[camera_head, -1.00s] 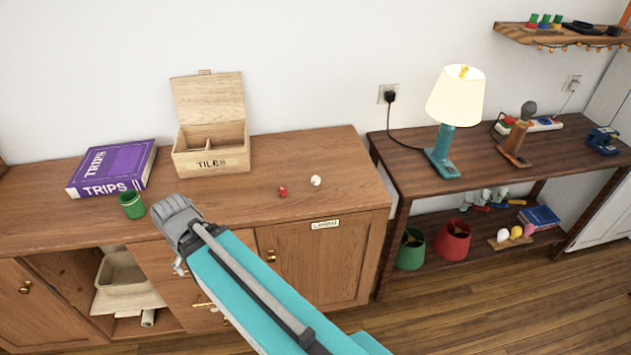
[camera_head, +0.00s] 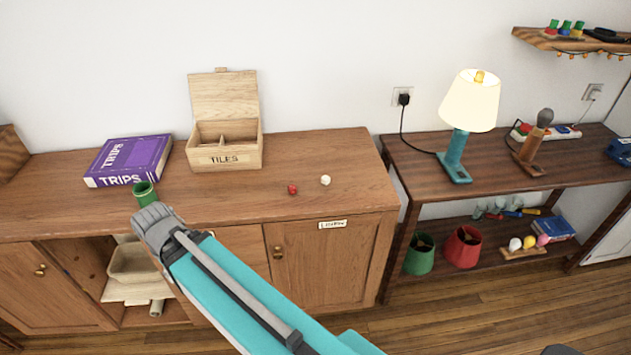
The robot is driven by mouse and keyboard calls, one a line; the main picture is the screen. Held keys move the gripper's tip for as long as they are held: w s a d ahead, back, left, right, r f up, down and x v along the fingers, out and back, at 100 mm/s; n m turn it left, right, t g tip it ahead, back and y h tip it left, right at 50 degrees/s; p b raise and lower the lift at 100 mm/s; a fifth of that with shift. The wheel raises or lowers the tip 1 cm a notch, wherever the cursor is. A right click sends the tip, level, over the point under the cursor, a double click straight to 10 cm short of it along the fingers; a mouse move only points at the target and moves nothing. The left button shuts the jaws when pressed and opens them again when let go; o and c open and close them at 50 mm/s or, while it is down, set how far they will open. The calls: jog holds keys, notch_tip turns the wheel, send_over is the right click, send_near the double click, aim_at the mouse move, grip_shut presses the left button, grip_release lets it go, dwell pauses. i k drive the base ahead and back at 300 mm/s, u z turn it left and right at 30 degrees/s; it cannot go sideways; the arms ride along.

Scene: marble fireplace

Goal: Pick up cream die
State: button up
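The cream die (camera_head: 325,180) lies on the wooden cabinet top (camera_head: 240,200), toward its right end. A red die (camera_head: 292,189) lies just left of it and a little nearer the front. My arm reaches up from the bottom of the view. My gripper (camera_head: 155,222) is near the cabinet's front edge, well left of the cream die and apart from it. Its fingertips are turned away or hidden, so I cannot see whether they are open.
A green cup (camera_head: 145,193) stands just behind my gripper. A purple TRIPS box (camera_head: 128,161) and an open wooden TILES box (camera_head: 225,158) sit farther back. A second table with a lit lamp (camera_head: 455,168) stands at the right. The cabinet top around the dice is clear.

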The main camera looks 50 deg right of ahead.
aim_at(325, 179)
jog(key=u, duration=0.3)
jog(key=k, duration=2)
jog(key=z, duration=0.65)
jog(key=i, duration=1)
